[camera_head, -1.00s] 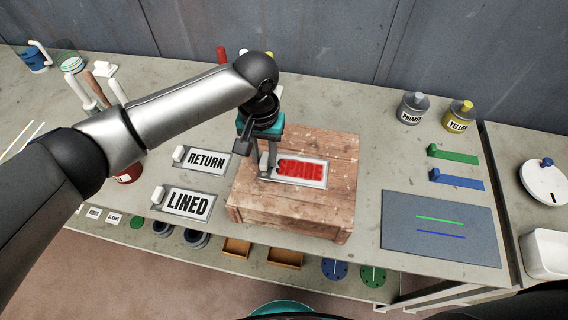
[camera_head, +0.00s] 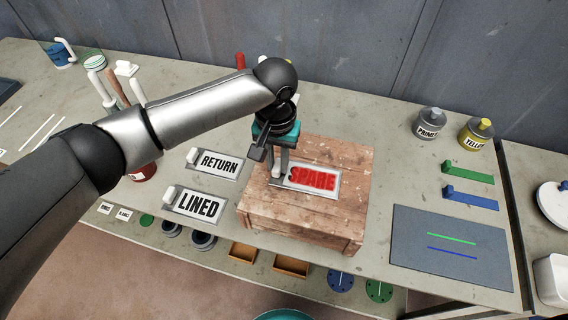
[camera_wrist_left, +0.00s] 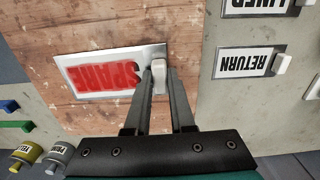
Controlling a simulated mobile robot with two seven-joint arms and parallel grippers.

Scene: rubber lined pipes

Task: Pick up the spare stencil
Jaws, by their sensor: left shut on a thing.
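The spare stencil (camera_head: 313,179) is a pale metal plate with red SPARE lettering on top of a wooden crate (camera_head: 300,220). It also shows in the left wrist view (camera_wrist_left: 100,75), with a white handle (camera_wrist_left: 160,78) at one end. My left gripper (camera_head: 277,172) points down at the stencil's left end. In the left wrist view, the fingers (camera_wrist_left: 160,85) are on either side of the handle and shut on it. The plate looks flat on or very close to the crate; I cannot tell whether there is a gap. My right gripper is not in view.
The RETURN (camera_head: 218,164) and LINED (camera_head: 199,205) stencils lie left of the crate. PRIMER (camera_head: 429,124) and yellow (camera_head: 476,133) pots stand at the back right. A dark mat (camera_head: 450,247) lies at the right. Brushes and a red can (camera_head: 143,171) stand at the left.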

